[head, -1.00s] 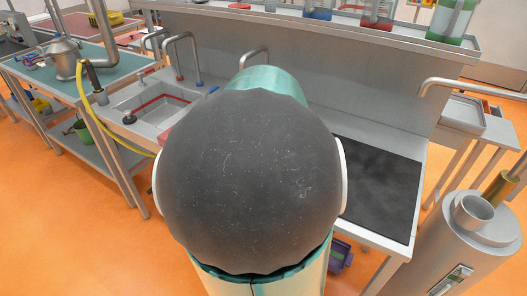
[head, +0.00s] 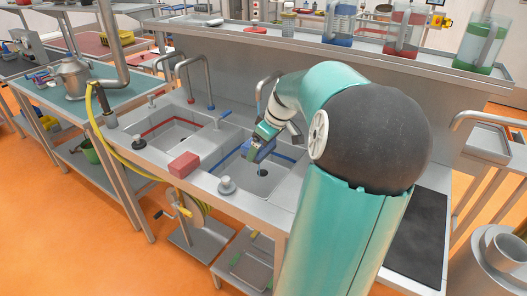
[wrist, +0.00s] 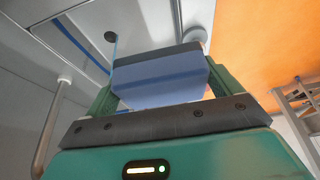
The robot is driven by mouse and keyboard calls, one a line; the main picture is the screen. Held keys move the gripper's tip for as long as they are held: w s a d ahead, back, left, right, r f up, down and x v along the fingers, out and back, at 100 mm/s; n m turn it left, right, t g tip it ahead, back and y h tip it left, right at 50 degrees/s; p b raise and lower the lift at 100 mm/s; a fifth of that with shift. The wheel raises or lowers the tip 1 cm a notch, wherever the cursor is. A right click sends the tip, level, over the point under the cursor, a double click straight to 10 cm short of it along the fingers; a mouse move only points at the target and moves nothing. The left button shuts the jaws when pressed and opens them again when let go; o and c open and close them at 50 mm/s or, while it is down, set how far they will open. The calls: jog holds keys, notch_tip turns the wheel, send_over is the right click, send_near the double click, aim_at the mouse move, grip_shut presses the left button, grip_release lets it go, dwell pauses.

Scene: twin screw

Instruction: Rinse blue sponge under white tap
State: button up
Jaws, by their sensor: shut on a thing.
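The blue sponge (wrist: 160,80) is held between the two green fingers of my gripper (wrist: 162,88) in the wrist view; it has a dark grey face on its far side. In the head view, the sponge (head: 257,153) and my gripper (head: 264,135) are over the right-hand basin (head: 265,177), which has a blue line inside. A curved tap (head: 262,88) rises behind this basin, partly hidden by my arm. A pale-tipped pipe (wrist: 52,118) stands left of the gripper in the wrist view.
A left basin (head: 170,138) with a red line has two curved taps (head: 207,85) behind it. A red block (head: 184,165) and a grey knob (head: 227,185) sit on the front rim. A yellow hose (head: 100,130) hangs at the left. A shelf (head: 300,42) runs behind.

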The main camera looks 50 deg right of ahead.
jog(key=shift+w+d+f, duration=0.1)
jog(key=shift+w+d, duration=0.1)
jog(key=shift+w, duration=0.25)
jog(key=shift+w+d+f, duration=0.1)
jog(key=shift+w+d, duration=0.05)
jog(key=shift+w, duration=0.25)
jog(key=shift+s+r, duration=0.15)
jog(key=shift+s, duration=0.1)
jog(key=shift+d, duration=0.2)
jog(key=shift+w+d+f, duration=0.2)
jog(key=shift+w+d, duration=0.05)
jog(key=shift+w, duration=0.3)
jog(key=shift+w+d+f, duration=0.1)
jog(key=shift+w+d, duration=0.15)
jog(key=shift+d, duration=0.2)
jog(key=shift+w+d+f, duration=0.2)
jog(key=shift+w+d, duration=0.35)
jog(key=shift+w, duration=0.15)
jog(key=w+d+f, duration=0.2)
jog(key=w+d, duration=0.4)
jog(key=d, duration=0.1)
jog(key=shift+w, duration=0.25)
jog(key=shift+a+r, duration=0.1)
jog(key=shift+a, duration=0.05)
